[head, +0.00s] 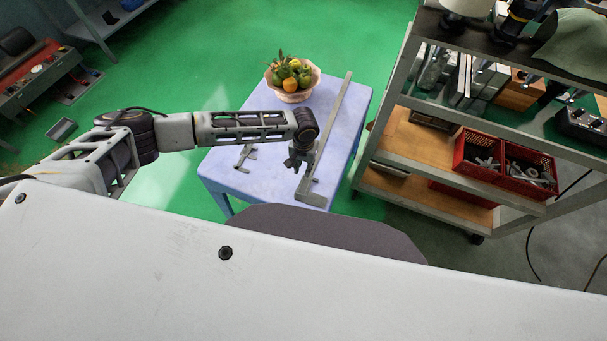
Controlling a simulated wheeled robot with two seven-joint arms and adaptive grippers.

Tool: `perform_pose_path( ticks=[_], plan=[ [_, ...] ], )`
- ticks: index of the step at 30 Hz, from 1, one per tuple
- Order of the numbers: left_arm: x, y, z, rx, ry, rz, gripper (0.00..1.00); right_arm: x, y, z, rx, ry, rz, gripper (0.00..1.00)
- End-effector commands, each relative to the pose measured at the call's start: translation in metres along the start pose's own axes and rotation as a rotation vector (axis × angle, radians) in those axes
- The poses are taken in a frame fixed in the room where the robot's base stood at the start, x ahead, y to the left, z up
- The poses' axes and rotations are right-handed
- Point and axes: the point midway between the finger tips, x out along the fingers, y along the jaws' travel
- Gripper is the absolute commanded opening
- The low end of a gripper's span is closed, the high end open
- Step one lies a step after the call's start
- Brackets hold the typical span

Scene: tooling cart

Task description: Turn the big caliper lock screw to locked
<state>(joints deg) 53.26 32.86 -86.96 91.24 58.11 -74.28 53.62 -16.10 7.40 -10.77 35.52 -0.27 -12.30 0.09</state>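The big caliper (334,118) is a long grey bar lying on the blue table (225,170), along its right side, with its jaws at the near end. My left gripper (296,166) points down beside the caliper's near part, just left of its bar. It partly covers that area in the head view. I cannot tell whether it touches the caliper or whether its fingers are apart. The lock screw is too small to make out. A smaller caliper (245,155) lies to the left of the gripper. My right gripper is not in view.
A bowl of fruit (292,82) stands at the table's far end. A shelved cart (415,140) with red bins (480,157) stands close to the table's right. The table's left front is mostly clear.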

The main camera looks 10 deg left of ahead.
Motion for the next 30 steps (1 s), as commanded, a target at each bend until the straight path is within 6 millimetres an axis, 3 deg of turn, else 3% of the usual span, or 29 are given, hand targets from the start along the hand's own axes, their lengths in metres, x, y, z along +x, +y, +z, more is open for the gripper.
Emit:
perform_pose_path(
  ticks=[13, 26, 30],
  plan=[
    [0.052, 0.0, 0.0, -0.001, -0.002, -0.001, 0.25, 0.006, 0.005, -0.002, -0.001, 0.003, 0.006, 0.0],
    [0.059, 0.0, 0.0, 0.0, -0.001, 0.0, 0.25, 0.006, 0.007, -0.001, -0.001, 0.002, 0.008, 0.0],
    [0.059, 0.0, 0.0, 0.0, -0.001, 0.0, 0.1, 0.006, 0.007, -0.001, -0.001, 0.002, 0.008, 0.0]
  ],
)
